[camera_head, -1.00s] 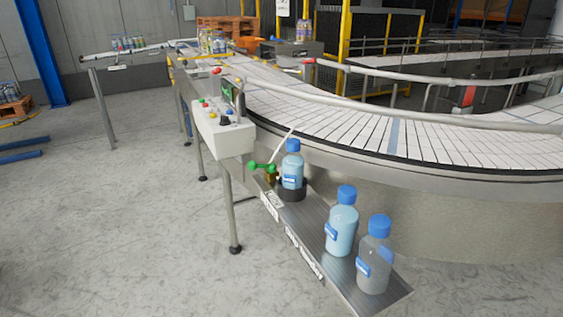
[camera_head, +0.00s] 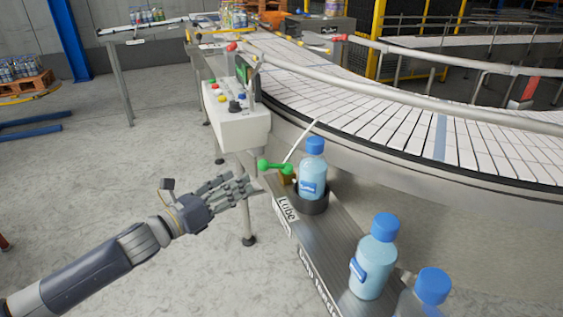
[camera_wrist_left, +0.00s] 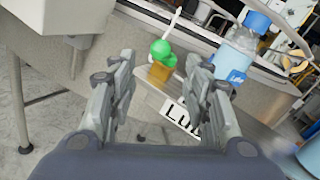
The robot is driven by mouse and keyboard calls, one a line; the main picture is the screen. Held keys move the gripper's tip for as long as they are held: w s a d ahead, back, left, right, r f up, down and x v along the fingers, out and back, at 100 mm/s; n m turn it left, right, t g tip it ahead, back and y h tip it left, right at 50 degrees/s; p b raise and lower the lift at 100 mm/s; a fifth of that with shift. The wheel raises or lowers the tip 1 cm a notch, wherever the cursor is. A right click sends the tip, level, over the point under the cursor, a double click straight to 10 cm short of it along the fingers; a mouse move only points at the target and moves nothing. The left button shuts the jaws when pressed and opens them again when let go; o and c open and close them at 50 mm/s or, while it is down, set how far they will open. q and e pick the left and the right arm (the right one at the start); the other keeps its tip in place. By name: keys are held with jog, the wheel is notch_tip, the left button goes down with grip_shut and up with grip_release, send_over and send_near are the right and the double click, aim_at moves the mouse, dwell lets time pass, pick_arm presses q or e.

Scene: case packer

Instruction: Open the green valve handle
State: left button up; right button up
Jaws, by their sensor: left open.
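In the left wrist view the green handle (camera_wrist_left: 162,50) shows beyond and between the spread fingers of the left gripper (camera_wrist_left: 165,90), above the brass body. My right gripper is in neither current view.
The shelf (camera_head: 325,250) holds two more blue-capped bottles, one (camera_head: 375,257) and another (camera_head: 425,295). A control box (camera_head: 237,125) with buttons stands just above and left of the valve. The curved conveyor (camera_head: 400,125) runs behind.

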aim_at(263, 163)
pick_arm(q)
jog(key=shift+p+x, duration=1.2)
jog(key=shift+x, duration=3.95)
